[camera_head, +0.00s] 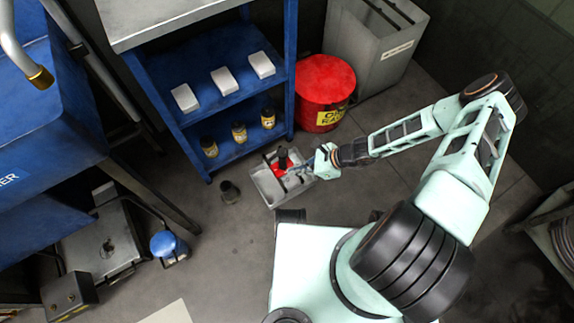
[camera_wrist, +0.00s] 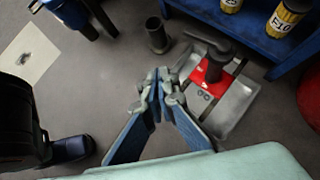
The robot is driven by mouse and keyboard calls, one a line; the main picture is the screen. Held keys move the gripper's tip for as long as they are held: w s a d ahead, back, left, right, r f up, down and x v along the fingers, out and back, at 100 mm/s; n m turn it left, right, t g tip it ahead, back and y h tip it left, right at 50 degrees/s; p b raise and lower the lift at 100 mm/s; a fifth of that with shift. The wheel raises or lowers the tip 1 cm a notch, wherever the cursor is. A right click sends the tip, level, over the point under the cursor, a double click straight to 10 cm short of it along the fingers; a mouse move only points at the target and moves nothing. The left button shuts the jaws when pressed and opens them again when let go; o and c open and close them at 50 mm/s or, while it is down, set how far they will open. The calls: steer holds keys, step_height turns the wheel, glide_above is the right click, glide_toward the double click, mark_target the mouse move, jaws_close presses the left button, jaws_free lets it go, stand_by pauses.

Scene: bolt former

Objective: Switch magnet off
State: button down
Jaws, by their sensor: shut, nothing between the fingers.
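A red piece with a dark upright part, probably the magnet (camera_head: 280,170), sits in a grey metal tray (camera_head: 264,187) on the floor. In the wrist view the red piece (camera_wrist: 207,76) has a dark grey, bent, handle-like part (camera_wrist: 213,46) above it. I cannot tell from the frames whether the magnet is on or off. My gripper (camera_head: 298,170) is over the right side of the tray in the head view. In the wrist view my gripper (camera_wrist: 160,82) is shut and empty, to the left of the red piece and apart from it in the picture.
A dark cylinder (camera_head: 230,192) stands on the floor left of the tray. A blue shelf (camera_head: 216,107) with white boxes and yellow-labelled bottles stands behind. A red bin (camera_head: 325,82) and a grey bin (camera_head: 377,55) are at the back.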

steer(key=shift+s+d+r+p, duration=0.2)
steer(key=shift+s+d+r, duration=0.35)
steer(key=shift+r, duration=0.2)
steer(key=shift+s+d+r+p, duration=0.15)
steer(key=shift+s+d+r, duration=0.4)
steer(key=shift+r, duration=0.2)
